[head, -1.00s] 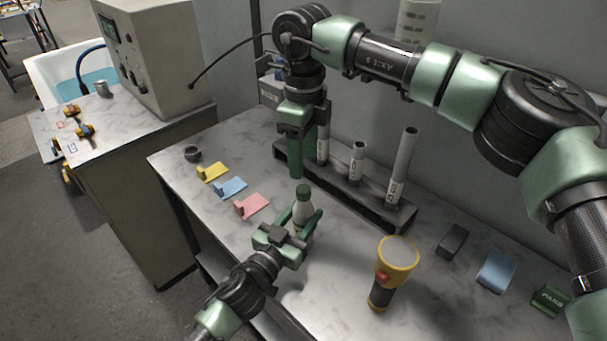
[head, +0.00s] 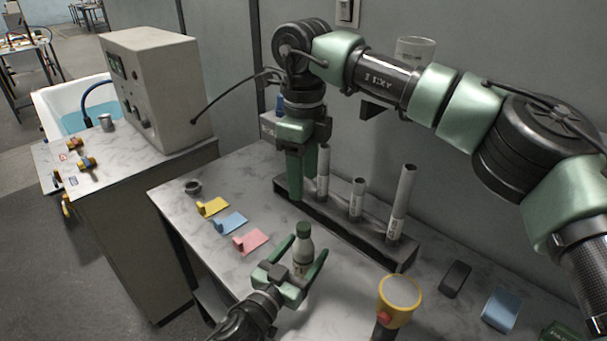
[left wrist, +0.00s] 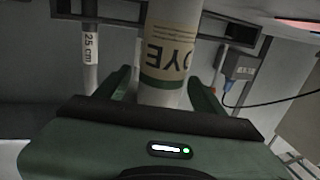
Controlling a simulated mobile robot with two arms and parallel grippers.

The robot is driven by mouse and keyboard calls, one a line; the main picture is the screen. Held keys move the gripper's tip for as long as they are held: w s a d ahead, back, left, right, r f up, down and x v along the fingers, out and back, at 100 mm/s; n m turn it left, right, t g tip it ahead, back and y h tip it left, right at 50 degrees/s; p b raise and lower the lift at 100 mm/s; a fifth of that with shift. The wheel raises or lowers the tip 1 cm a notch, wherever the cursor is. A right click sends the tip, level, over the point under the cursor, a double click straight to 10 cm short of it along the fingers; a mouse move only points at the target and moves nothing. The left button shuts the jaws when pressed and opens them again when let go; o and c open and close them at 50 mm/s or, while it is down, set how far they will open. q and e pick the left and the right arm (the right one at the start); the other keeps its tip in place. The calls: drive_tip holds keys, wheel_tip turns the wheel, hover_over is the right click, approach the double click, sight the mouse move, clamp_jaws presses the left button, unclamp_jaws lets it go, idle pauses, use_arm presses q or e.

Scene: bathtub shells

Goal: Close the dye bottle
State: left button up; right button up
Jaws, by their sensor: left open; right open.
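My left gripper (head: 304,252) is open, with one finger on each side of the bottle and gaps showing. My right gripper (head: 302,178) is open and points down behind the bottle, near the tube rack, apart from the bottle.
The dark rack (head: 352,228) holds upright labelled tubes behind the bottle. Yellow (head: 212,207), blue (head: 230,222) and pink (head: 251,240) pieces lie to the left, with a small dark ring-shaped item (head: 193,187). A yellow flashlight (head: 398,294) stands at the front right.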

sight(298, 260)
use_arm(q)
drive_tip(key=b+v, duration=0.1)
drive_tip(key=v, duration=0.5)
drive_tip(key=shift+s+a+f, duration=0.1)
drive_tip(key=shift+s+a, duration=0.1)
drive_tip(key=shift+s, duration=0.1)
drive_tip(key=shift+s+a, duration=0.3)
drive_tip(key=shift+s, duration=0.2)
drive_tip(key=shift+r, duration=0.2)
